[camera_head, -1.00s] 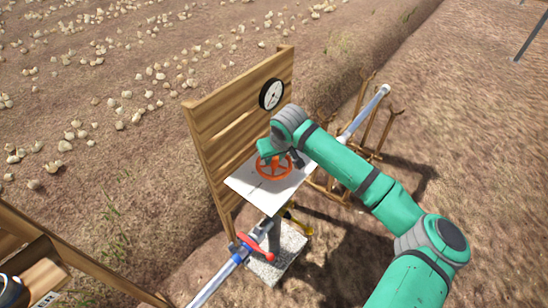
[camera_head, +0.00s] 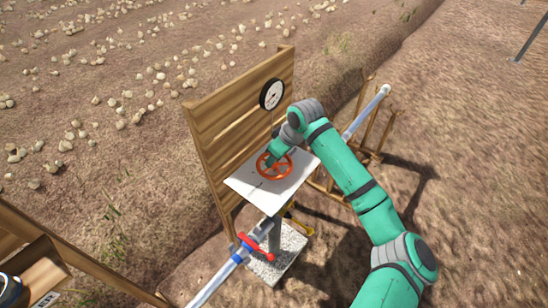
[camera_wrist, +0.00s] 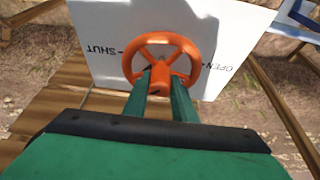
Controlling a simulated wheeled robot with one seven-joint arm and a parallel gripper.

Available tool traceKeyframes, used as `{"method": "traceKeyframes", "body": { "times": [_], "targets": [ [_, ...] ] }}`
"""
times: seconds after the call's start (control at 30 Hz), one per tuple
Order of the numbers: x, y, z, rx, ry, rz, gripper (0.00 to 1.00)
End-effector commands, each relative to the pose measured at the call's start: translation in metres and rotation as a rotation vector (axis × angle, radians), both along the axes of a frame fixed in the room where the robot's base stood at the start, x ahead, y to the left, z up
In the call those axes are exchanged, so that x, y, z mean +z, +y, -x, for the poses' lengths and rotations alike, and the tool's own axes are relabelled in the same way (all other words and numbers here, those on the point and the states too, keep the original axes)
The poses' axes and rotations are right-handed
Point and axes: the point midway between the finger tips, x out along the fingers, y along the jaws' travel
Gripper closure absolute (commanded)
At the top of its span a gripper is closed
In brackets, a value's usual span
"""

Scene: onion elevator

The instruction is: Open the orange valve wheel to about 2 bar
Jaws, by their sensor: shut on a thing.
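The orange valve wheel (camera_head: 274,166) sits over a white plate (camera_head: 262,193) in front of a wooden board. In the wrist view the wheel (camera_wrist: 160,58) shows its spokes, with "SHUT" and "OPEN" marked on the plate to either side. My gripper (camera_wrist: 163,84) is shut on the wheel, its two green fingers at the near part of the rim and spokes. In the head view my gripper (camera_head: 272,160) reaches the wheel's upper left side. A round white-faced gauge (camera_head: 272,94) with a black rim hangs on the board; its reading is too small to tell.
The wooden board (camera_head: 235,115) stands behind the wheel. A red-handled valve (camera_head: 254,247) on a grey pipe is below, beside a concrete block (camera_head: 277,258). A pale pipe on a wooden stand (camera_head: 366,115) is to the right.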

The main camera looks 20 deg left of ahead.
Motion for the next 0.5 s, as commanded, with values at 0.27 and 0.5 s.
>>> {"method": "traceKeyframes", "body": {
  "times": [0.27,0.5],
  "targets": [
    [0.0002,0.0009,-0.0004,0.003,0.000,0.000,0.98],
    [0.0001,0.0015,0.0001,0.005,-0.001,0.000,0.57]
  ]
}}
